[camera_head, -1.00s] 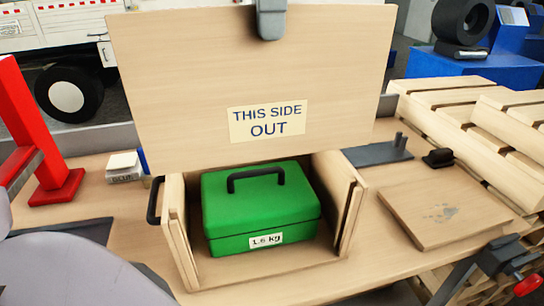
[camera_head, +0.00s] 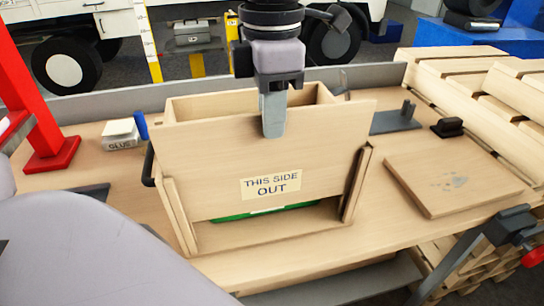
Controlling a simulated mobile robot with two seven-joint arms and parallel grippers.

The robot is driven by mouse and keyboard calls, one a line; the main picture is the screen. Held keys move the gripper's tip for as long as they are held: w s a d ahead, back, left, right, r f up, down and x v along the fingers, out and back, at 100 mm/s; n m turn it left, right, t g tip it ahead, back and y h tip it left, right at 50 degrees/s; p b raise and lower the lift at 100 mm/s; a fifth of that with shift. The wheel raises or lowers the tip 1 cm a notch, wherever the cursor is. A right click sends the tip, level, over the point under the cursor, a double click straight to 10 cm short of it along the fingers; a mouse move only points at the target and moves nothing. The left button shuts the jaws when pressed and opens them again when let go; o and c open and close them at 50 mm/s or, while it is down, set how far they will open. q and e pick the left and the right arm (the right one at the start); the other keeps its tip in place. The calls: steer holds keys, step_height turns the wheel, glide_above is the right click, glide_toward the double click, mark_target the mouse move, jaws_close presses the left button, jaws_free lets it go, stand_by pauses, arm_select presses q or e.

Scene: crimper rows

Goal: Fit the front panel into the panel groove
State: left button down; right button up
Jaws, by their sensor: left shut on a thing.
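My left gripper (camera_head: 273,125) is shut on the top edge of the front panel (camera_head: 220,160), a pale wooden board labelled "THIS SIDE OUT" facing me. The panel is upright across the open front of the wooden crate (camera_head: 265,240). Its lower part lies between the crate's grooved side posts, left (camera_head: 180,215) and right (camera_head: 355,185); its upper part covers their tops. Whether both edges sit inside the panel groove I cannot tell. Its bottom edge is above the crate floor, and a strip of the green box (camera_head: 265,211) shows through the gap. My right gripper is not in view.
A black handle (camera_head: 148,165) sticks out on the crate's left side. A glue box (camera_head: 121,135) and red stand (camera_head: 50,150) are further left. A wooden board (camera_head: 450,182), grey bracket (camera_head: 396,120) and clamp (camera_head: 510,225) are at the right.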

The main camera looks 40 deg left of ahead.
arm_select(q)
step_height(320, 180, down, 8)
stand_by(0.4)
steer(key=c, duration=1.2)
jaws_free()
steer(key=shift+o, duration=0.2)
steer(key=shift+r, duration=0.1)
step_height(320, 180, up, 12)
steer(key=shift+r, duration=0.1)
